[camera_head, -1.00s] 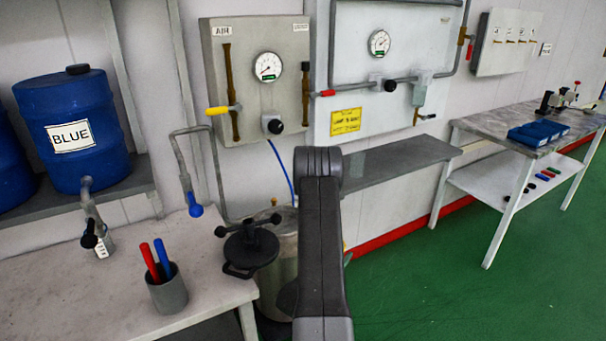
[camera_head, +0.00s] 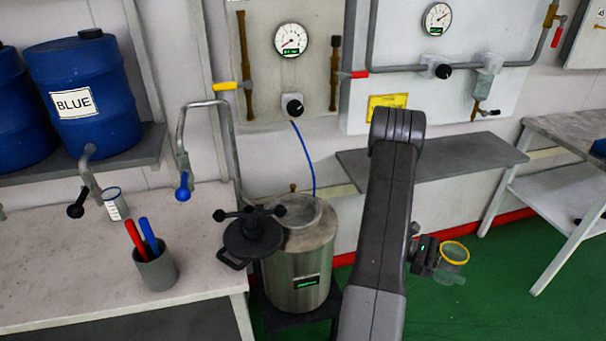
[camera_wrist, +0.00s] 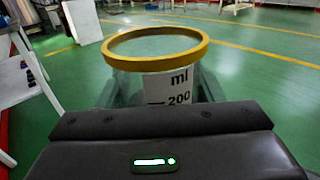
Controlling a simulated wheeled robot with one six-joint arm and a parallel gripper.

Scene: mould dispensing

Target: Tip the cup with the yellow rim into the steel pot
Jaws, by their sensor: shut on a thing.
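The cup with the yellow rim (camera_head: 454,253) is to the right of my arm in the head view, clear of the steel pot. In the wrist view the clear cup (camera_wrist: 157,66) stands upright between the fingers, with "ml" and "200" on its side; I cannot make out its contents. My gripper (camera_head: 440,262) is shut on it, and the wrist view shows the gripper body (camera_wrist: 160,140) close behind it. The steel pot (camera_head: 300,263) stands left of my arm on a dark stand, with its open mouth at the top. A dark lid with a knobbed clamp (camera_head: 252,234) sits swung to its left side.
A bench (camera_head: 60,260) at left holds a grey holder (camera_head: 156,270) with red and blue sticks and a small white-labelled cup (camera_head: 115,203). A grey shelf (camera_head: 450,160) juts from the wall behind my arm. Another table (camera_head: 560,180) stands at right. Green floor is open below the cup.

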